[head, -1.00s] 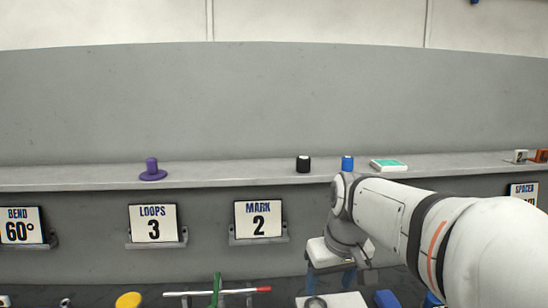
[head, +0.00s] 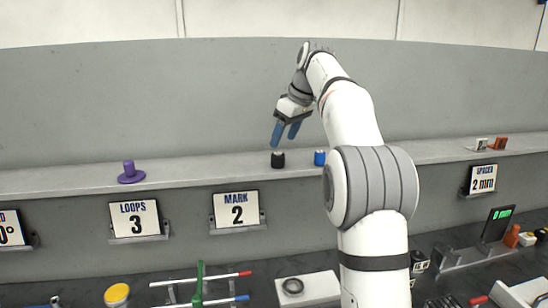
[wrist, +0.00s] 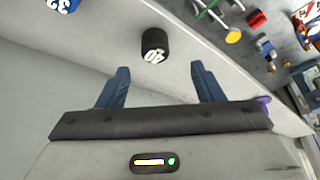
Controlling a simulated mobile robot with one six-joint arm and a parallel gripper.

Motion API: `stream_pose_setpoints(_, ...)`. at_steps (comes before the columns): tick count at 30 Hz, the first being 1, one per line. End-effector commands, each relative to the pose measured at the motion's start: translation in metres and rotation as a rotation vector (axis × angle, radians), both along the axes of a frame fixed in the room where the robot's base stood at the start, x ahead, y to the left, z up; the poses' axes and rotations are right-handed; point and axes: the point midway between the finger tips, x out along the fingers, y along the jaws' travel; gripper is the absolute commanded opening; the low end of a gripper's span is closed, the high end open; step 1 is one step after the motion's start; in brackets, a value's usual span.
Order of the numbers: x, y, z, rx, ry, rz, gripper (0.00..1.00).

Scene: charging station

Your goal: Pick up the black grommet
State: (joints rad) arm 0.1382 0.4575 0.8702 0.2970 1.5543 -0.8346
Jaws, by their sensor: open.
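A short black cylinder with a pale top (head: 278,159) stands upright on the grey shelf; in the wrist view, this black piece (wrist: 154,41) shows white digits on its end.
On the grey shelf (head: 70,182), a blue cylinder (head: 320,158) stands close right of the black one, and a purple flanged piece (head: 130,173) stands left. The wall rises behind. Signs (head: 236,209) hang below the shelf front. The lower bench holds rods and a yellow disc (head: 117,295).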

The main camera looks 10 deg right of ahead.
Motion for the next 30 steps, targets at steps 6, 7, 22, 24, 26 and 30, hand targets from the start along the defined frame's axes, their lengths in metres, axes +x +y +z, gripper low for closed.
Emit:
stream_pose_setpoints(6, 0.008, 0.006, -0.022, 0.000, 0.001, 0.001, 0.61)
stream_pose_setpoints(7, 0.010, 0.006, -0.025, 0.001, 0.002, 0.001, 0.61)
stream_pose_setpoints(22, 0.028, 0.015, -0.067, -0.001, -0.001, 0.000, 0.61)
stream_pose_setpoints(24, 0.028, 0.015, -0.067, -0.001, -0.001, -0.002, 0.61)
stream_pose_setpoints(26, 0.028, 0.015, -0.067, -0.001, -0.001, -0.002, 0.59)
stream_pose_setpoints(30, 0.028, 0.015, -0.067, -0.001, -0.001, -0.002, 0.48)
